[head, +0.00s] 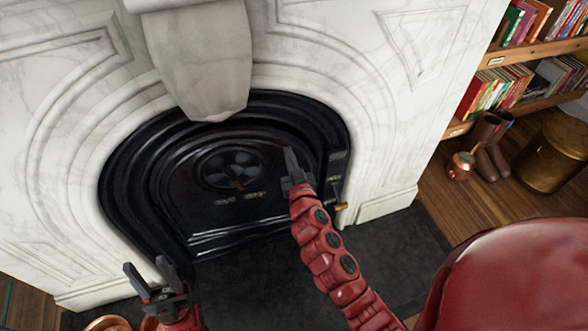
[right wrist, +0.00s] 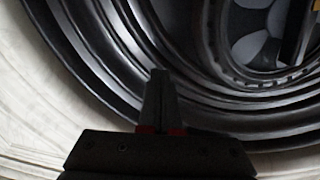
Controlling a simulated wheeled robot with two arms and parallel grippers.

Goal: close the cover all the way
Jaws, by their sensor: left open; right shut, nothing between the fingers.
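The black fireplace cover (head: 190,188) has a round vent with petal-shaped slots and sits within the black arched surround (head: 125,190) in the head view. From this angle I cannot tell whether it is fully flush. My right gripper (head: 291,160) is shut and empty, in front of the right part of the cover. In the right wrist view its closed fingers (right wrist: 158,90) point toward curved black metal rims, with part of the vent (right wrist: 255,48) beyond; contact cannot be told. My left gripper (head: 148,278) is open and empty, low at the left, apart from the cover.
The white marble fireplace (head: 395,90) surrounds the arch, with a protruding keystone (head: 200,65) above. A dark hearth slab (head: 400,245) lies in front. Copper pieces (head: 108,323) show at the lower left. Boots (head: 485,140), a copper pot (head: 462,164) and a brass bucket (head: 550,155) stand right.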

